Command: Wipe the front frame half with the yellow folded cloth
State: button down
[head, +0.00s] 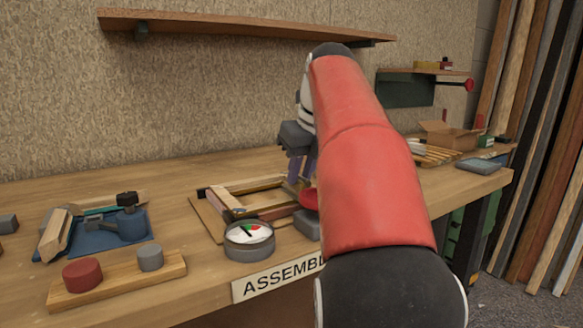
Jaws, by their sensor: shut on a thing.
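A wooden frame (232,205) lies on a thin board on the workbench, in the middle of the head view. Its front piece (278,211) runs along the near side, and its right end is hidden behind my arm. My gripper (294,178) points down over the frame's right part, with purplish fingers. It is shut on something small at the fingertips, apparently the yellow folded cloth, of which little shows. My red arm hides the gripper's right side. I cannot tell whether the cloth touches the frame.
A round dial gauge (249,241) stands close in front of the frame. A wooden block with red and grey knobs (118,280) and a blue tray (92,238) with tools are at left. A cardboard box (450,135) stands at right. A shelf (240,27) hangs above.

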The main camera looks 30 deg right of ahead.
jog(key=shift+d+f, duration=0.15)
jog(key=shift+d, duration=0.85)
jog(key=shift+a, duration=2.7)
notch_tip(320, 180, up, 7)
jog(key=shift+r, duration=0.2)
jog(key=shift+d, duration=0.1)
